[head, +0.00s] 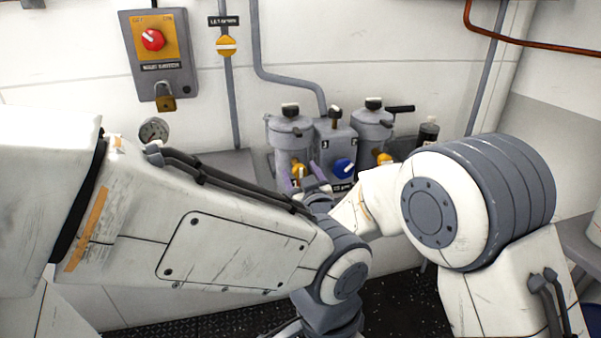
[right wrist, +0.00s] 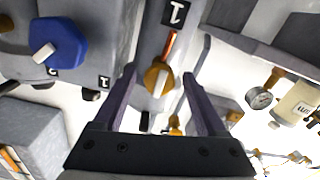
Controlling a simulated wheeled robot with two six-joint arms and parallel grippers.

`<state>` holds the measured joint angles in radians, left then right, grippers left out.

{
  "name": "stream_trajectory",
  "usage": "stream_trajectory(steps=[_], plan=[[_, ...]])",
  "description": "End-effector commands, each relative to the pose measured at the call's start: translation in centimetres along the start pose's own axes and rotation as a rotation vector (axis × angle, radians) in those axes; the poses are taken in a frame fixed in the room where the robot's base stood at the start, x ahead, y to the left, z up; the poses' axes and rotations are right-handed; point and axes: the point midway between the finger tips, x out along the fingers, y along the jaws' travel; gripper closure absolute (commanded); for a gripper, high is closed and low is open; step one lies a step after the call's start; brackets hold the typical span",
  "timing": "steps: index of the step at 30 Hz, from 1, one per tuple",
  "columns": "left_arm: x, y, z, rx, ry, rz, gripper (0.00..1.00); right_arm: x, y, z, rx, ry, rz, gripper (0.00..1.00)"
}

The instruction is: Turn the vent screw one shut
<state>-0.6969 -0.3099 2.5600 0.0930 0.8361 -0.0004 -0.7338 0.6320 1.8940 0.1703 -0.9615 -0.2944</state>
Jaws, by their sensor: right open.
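The left grey canister (head: 291,132) stands on the back ledge with a black knob (head: 290,109) on top. A yellow knob (head: 298,169) sits low on its front. In the right wrist view, a canister face labelled 1 carries a yellow knob (right wrist: 157,78) with a pale mark. My right gripper (head: 299,172) is open, its purple fingers on either side of this knob; it also shows in the right wrist view (right wrist: 159,72). Gaps appear beside the knob, and I cannot tell contact. Which fitting is vent screw one is not readable. My left gripper is hidden from view.
A middle block with a blue knob (head: 344,168) and a right canister (head: 372,130) stand close beside. A dark bottle (head: 428,131) is further right. A gauge (head: 153,130) and red rotary switch (head: 152,40) are left. My left arm crosses the foreground.

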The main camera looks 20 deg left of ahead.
Motion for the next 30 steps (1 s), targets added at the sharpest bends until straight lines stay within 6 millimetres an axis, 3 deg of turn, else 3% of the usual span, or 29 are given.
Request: stream_trajectory(steps=[7, 8, 13, 23, 30], plan=[[0.0, 0.0, 0.0, 0.000, 0.000, 0.000, 0.50, 0.1, 0.0, 0.0, 0.000, 0.000, 0.000, 0.26], [0.0, 0.0, 0.0, 0.000, 0.000, 0.000, 0.50, 0.1, 0.0, 0.0, 0.000, 0.000, 0.000, 0.33], [0.0, 0.0, 0.0, 0.000, 0.000, 0.000, 0.50, 0.1, 0.0, 0.0, 0.000, 0.000, 0.000, 0.98], [0.5, 0.0, 0.0, 0.000, 0.000, 0.000, 0.50, 0.1, 0.0, 0.1, 0.033, 0.002, 0.000, 1.00], [1.9, -0.1, 0.1, 0.000, 0.000, 0.000, 0.50, 0.0, 0.0, 0.2, 0.162, 0.003, 0.000, 1.00]])
